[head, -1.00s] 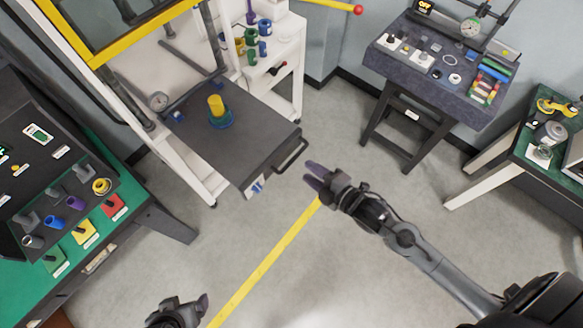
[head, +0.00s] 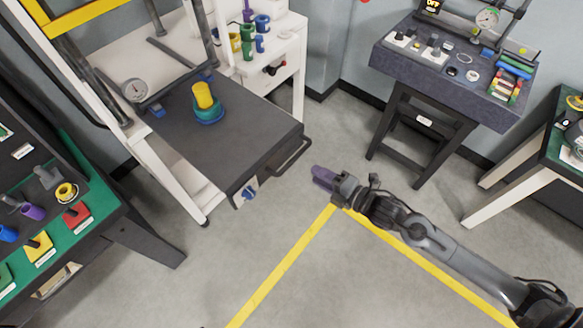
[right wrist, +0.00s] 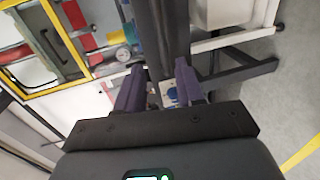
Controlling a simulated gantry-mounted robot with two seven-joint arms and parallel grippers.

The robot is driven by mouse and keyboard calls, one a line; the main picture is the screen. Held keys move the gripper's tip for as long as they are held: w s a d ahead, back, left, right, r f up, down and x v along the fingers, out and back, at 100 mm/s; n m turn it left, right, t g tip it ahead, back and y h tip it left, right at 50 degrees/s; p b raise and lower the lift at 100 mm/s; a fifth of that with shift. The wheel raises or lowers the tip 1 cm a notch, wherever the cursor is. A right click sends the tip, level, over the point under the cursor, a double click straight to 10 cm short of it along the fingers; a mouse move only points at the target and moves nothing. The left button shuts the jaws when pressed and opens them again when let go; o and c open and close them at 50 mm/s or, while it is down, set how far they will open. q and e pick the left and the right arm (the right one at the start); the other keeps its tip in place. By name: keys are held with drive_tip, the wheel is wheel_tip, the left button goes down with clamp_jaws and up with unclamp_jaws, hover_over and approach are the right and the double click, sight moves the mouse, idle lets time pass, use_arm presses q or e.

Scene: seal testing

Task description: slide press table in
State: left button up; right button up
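The press table (head: 230,150) is a dark grey slab pulled out from the press frame (head: 165,170). A bar handle (head: 292,158) is on its front edge, and a blue and white tag (head: 247,193) is at its near corner. A yellow cylinder in a teal base (head: 207,103) stands on it. My right gripper (head: 322,178), with purple fingers, is just right of the handle and looks apart from it. In the right wrist view its fingers (right wrist: 160,85) are spread and empty, with the dark table (right wrist: 165,30) beyond them. My left gripper is out of view.
A green bench with coloured parts (head: 85,215) stands at the left. A dark workbench (head: 445,70) stands at the back right. Floor with yellow lines (head: 290,265) is clear in front.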

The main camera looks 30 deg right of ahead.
sight(293, 162)
drive_tip(key=shift+b+x, duration=0.9)
drive_tip(key=shift+x, duration=4.7)
drive_tip(key=shift+d+f, duration=0.15)
drive_tip(key=shift+c, duration=0.3)
clamp_jaws()
